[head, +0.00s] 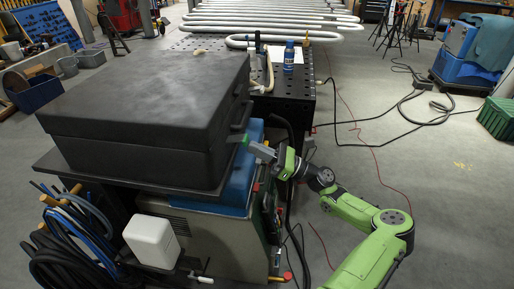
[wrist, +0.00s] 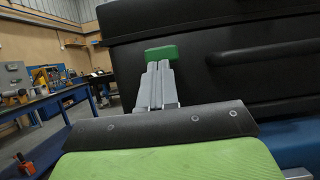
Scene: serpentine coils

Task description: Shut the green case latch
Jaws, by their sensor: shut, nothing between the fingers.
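The large black case (head: 150,105) lies flat with its lid down. It also fills the right side of the wrist view (wrist: 260,90). The green latch (wrist: 161,54) shows as a small green block against the case's front side, left of the dark handle (wrist: 262,52). In the head view the latch is a small green spot (head: 244,138), partly hidden by my gripper. My gripper (head: 252,147) is shut and empty, its grey fingertips (wrist: 158,67) pointing at the latch, just in front of or touching it; I cannot tell which. Whether the latch is flush is unclear.
The case rests on a dark shelf (head: 75,178) above a blue and grey machine (head: 215,228). A black perforated table (head: 298,92) with a blue bottle (head: 289,55) stands behind. Cables hang near my arm. The floor to the right is largely open.

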